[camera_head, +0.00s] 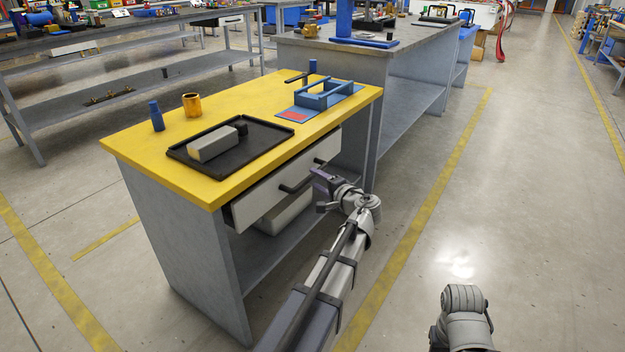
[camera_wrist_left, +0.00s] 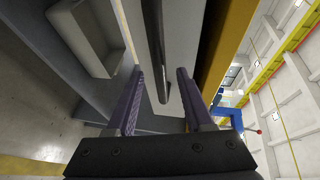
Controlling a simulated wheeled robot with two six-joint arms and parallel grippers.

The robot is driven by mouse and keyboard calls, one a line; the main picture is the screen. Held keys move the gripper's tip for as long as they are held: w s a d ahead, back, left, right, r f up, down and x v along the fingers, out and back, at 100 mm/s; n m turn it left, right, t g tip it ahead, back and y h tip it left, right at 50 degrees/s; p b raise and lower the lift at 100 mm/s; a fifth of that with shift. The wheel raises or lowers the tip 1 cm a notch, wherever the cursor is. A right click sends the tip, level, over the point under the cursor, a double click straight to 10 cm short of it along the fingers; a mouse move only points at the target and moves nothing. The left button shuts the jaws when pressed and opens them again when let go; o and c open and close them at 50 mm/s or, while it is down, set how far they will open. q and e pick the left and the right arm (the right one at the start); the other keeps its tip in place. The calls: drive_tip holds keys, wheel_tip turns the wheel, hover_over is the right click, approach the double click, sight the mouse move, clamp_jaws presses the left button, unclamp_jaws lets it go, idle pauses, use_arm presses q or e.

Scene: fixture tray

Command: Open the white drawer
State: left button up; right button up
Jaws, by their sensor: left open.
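The white drawer (camera_head: 262,197) sits under the yellow tabletop of the grey workbench. Its front stands a little out from the bench side, with a dark gap at its left end. A black bar handle (camera_head: 297,184) is on the front. My left gripper (camera_head: 318,188) is open at the drawer front, near the handle. In the left wrist view, the black handle (camera_wrist_left: 154,45) reaches between the two open fingers (camera_wrist_left: 160,75), with space on both sides. The white drawer front (camera_wrist_left: 177,35) lies behind it. My right gripper is not in view.
A white bin (camera_head: 284,212) is below the drawer. The yellow tabletop (camera_head: 160,165) holds a black tray (camera_head: 190,167) with a grey block, an orange cup (camera_head: 191,105), a blue cylinder (camera_head: 156,116) and a blue fixture (camera_head: 325,95). The floor to the right is clear.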

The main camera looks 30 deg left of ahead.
sight(311, 177)
use_arm(q)
drive_tip(key=shift+x, duration=1.9)
drive_tip(key=shift+c, duration=0.2)
clamp_jaws()
